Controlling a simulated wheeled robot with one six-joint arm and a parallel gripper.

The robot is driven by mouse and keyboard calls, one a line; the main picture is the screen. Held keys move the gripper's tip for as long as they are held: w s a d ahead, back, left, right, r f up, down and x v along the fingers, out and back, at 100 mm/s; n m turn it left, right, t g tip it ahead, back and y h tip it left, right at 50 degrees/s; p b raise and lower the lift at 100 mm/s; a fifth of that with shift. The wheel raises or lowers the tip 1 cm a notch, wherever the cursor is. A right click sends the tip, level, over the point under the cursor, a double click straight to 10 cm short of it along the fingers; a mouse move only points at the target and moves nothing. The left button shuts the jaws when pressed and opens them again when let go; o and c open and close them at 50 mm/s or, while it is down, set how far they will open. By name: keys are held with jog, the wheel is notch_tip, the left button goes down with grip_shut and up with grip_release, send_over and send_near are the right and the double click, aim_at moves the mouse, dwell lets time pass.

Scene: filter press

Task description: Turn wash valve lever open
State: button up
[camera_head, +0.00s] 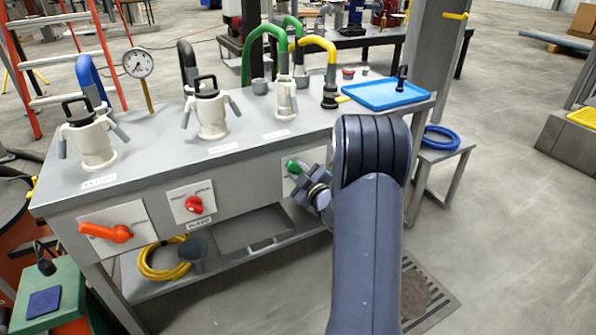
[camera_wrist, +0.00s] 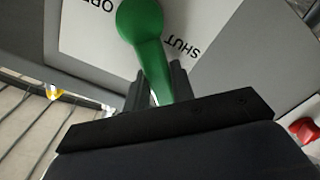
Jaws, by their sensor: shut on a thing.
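A green valve lever (camera_head: 293,166) sits on a white panel on the bench's front face. In the wrist view the green lever (camera_wrist: 146,35) runs down from its round hub, with "OPE" readable at upper left and "SHUT" at right. Its handle lies nearer the SHUT word. My gripper (camera_wrist: 159,84) has one dark finger on each side of the handle and is shut on it. In the head view my gripper (camera_head: 308,180) is at the lever's lower right end, and my arm hides part of the panel. No wash label is readable.
A red knob (camera_head: 194,204) and an orange lever (camera_head: 118,233) are on panels to the left. The bench top (camera_head: 160,160) carries white lidded vessels, hoses, a gauge (camera_head: 138,62) and a blue tray (camera_head: 385,94). A lower shelf holds a yellow hose (camera_head: 150,265).

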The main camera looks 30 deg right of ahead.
aim_at(317, 157)
grip_shut()
jog(key=d+m, duration=0.1)
jog(key=m, duration=0.1)
jog(key=r+m+p, duration=0.1)
jog(key=m, duration=0.1)
jog(key=shift+d+r, duration=0.15)
jog(key=shift+d, duration=0.25)
jog(key=m+p, duration=0.1)
jog(key=d+m, duration=0.1)
jog(key=m, duration=0.1)
jog(key=d+m+p, duration=0.1)
jog(key=shift+d+r+m+p, duration=0.1)
jog(key=shift+r+m+p, duration=0.2)
jog(key=shift+m, duration=0.1)
jog(key=d+m+p, duration=0.1)
jog(key=m, duration=0.2)
jog(key=d+m+p, duration=0.1)
jog(key=m, duration=0.1)
jog(key=shift+w+d+f+p, duration=0.1)
jog(key=shift+d+f+p, duration=0.2)
jog(key=shift+f, duration=0.05)
jog(key=shift+d+f+m+p, duration=0.35)
jog(key=shift+d+m, duration=0.05)
jog(key=shift+m, duration=0.65)
jog(key=shift+d+f+m+p, duration=0.3)
jog(key=shift+d+m+p, duration=0.1)
jog(key=shift+m, duration=0.65)
